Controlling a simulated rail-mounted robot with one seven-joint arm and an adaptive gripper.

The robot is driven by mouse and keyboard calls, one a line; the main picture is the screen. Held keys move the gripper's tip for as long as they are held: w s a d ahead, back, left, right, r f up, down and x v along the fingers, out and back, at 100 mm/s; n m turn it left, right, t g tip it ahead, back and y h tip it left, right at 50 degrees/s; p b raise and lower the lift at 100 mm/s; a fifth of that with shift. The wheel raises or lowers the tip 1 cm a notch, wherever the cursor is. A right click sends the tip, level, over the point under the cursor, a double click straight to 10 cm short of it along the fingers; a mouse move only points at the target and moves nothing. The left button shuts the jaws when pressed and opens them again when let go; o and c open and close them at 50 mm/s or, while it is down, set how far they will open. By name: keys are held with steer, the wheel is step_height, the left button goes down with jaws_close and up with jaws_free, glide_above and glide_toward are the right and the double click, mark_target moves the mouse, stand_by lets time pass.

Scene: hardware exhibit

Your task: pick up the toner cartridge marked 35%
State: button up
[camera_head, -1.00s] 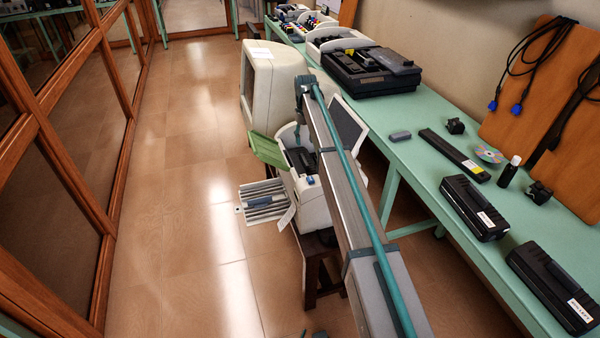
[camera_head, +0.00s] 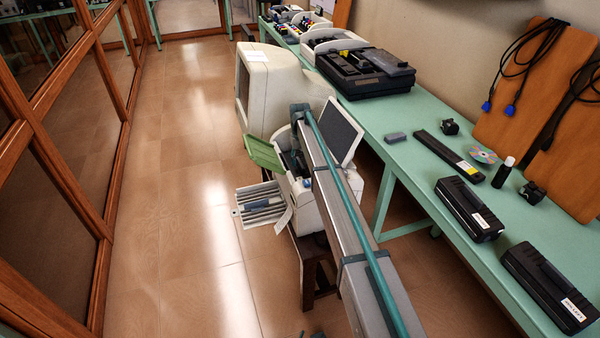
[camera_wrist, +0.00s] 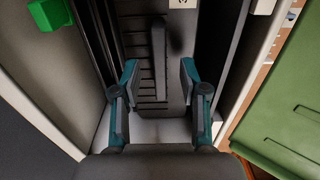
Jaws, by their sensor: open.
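In the wrist view, a dark grey toner cartridge (camera_wrist: 139,44) with a raised lengthwise handle lies inside the open printer. A white label (camera_wrist: 184,3) at its far end is cut off by the picture edge; only part of a character shows. My gripper (camera_wrist: 160,80) is open, with one teal finger on each side of the handle. I cannot tell whether the fingers touch the cartridge. In the head view, the white printer (camera_head: 309,208) stands open on a dark stool, and my arm hides much of it and my gripper.
The printer's green flap (camera_head: 264,153) hangs open at its left, and a grey screen panel (camera_head: 337,131) rises at its right. Two black cartridges, one nearer (camera_head: 535,268) and one farther (camera_head: 462,203), lie on the green table (camera_head: 400,165); their labels are unreadable. The left floor is clear.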

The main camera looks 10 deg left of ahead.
steer(key=shift+f, duration=0.95)
jaws_close()
steer(key=shift+r, duration=0.1)
